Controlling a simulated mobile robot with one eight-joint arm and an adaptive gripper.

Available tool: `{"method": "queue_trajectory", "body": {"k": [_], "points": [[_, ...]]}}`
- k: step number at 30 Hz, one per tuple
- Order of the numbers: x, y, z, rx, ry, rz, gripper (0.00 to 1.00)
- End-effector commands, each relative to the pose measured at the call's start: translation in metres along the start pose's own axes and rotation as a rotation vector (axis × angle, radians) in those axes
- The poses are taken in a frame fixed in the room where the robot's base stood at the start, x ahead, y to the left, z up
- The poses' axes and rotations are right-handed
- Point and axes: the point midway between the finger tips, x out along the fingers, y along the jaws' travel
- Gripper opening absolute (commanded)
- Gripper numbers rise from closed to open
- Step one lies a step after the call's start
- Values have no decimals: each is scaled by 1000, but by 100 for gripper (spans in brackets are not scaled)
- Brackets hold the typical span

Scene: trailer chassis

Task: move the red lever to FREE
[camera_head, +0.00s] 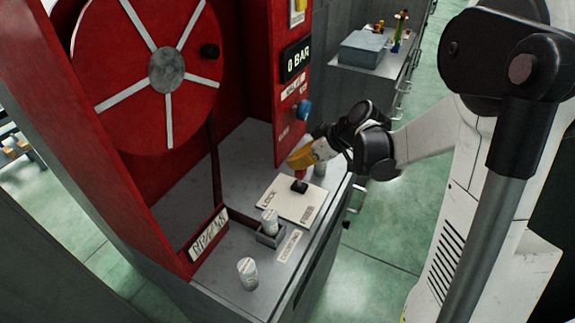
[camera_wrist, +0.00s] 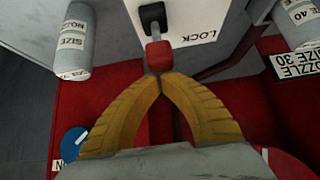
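The black base (camera_head: 299,186) shows there, with the red knob partly hidden by my gripper. I cannot tell exactly which mark the lever points at. My gripper (camera_head: 295,163) is over the far side of the plate. In the wrist view its yellow fingertips (camera_wrist: 159,79) meet right at the knob's near edge, with nothing visible between them; contact is unclear.
A nozzle (camera_head: 270,222) stands in a holder, another nozzle (camera_head: 247,273) stands nearer on the grey counter. A red panel (camera_head: 292,90) with a gauge and a blue knob (camera_head: 304,110) rises beside my gripper. A large red reel (camera_head: 150,70) is at the left.

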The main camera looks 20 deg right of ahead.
Motion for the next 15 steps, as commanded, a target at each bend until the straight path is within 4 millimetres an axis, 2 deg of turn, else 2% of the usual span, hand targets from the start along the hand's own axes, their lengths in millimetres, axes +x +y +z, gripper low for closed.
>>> {"method": "queue_trajectory", "body": {"k": [1, 3, 15], "points": [[0, 1, 9, 5, 41, 4, 0], [-4, 1, 12, 4, 105, 3, 0], [-24, 1, 27, 1, 371, 1, 0]]}}
